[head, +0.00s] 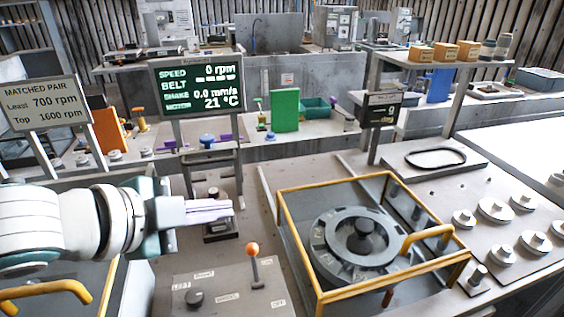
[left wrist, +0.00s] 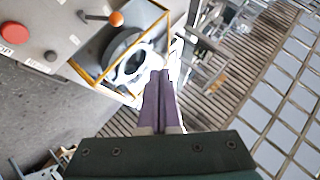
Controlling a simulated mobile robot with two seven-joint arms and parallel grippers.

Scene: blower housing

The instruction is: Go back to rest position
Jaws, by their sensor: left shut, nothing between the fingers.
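My left gripper (head: 230,208) reaches in from the left in the head view, above the bench and left of the yellow-framed blower housing. Its fingers are together with nothing between them. In the left wrist view the closed purple-grey fingers (left wrist: 160,75) point toward the housing. The blower housing (head: 362,240) holds a round grey rotor inside a yellow frame (head: 330,184). The control box (head: 228,290) with an orange-tipped lever (head: 253,250) stands in front of and below my left gripper. My right gripper is not in view.
A display screen (head: 210,85) reads 0 rpm, 0.0 mm/s and 21 °C. A sign (head: 42,103) stands at left. Several round metal weights (head: 495,210) and a black belt (head: 435,157) lie at right. A yellow handle (head: 50,292) is below my left arm.

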